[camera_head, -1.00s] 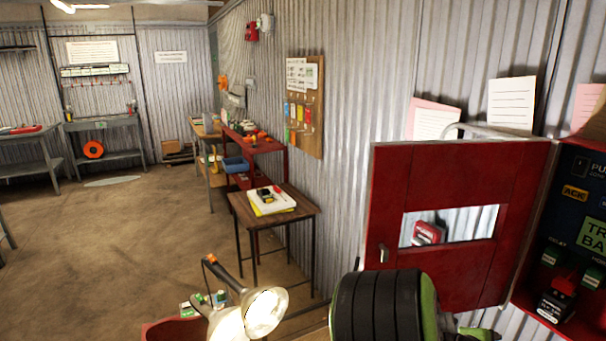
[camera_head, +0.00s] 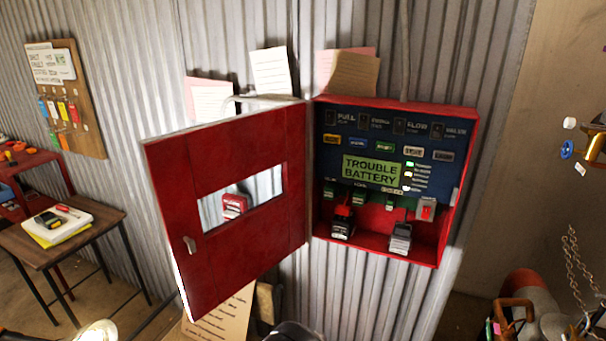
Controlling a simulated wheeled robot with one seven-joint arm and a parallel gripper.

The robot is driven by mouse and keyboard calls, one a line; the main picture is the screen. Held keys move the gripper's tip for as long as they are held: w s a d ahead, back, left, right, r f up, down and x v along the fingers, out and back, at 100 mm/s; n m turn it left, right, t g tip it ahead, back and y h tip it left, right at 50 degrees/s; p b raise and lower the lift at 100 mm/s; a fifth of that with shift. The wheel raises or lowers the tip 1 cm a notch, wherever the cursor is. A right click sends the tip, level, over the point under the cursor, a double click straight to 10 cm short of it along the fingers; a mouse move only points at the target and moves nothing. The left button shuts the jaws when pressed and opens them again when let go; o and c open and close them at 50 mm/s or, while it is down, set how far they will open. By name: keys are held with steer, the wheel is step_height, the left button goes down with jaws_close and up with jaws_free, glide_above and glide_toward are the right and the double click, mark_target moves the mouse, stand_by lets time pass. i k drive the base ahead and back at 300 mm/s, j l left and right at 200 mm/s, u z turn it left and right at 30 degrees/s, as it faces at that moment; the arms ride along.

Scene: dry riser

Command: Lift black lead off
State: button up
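An open red panel box (camera_head: 460,200) hangs on the corrugated wall, right of centre. Its display (camera_head: 371,170) reads "TROUBLE BATTERY". Two small batteries sit on the box floor: a left battery (camera_head: 341,231) with a red part above it and a right battery (camera_head: 400,240) with a dark and grey top. A black lead cannot be told apart clearly at this size; dark parts show around both battery tops.
The red door (camera_head: 240,165) with a window slot swings out to the left of the box. A small wooden table (camera_head: 85,240) with papers stands at left. Red pipework (camera_head: 525,290) and chains (camera_head: 575,260) are at lower right. Papers (camera_head: 270,75) stick up above the box.

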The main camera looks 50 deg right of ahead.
mark_target(403, 229)
steer(key=z, duration=2.25)
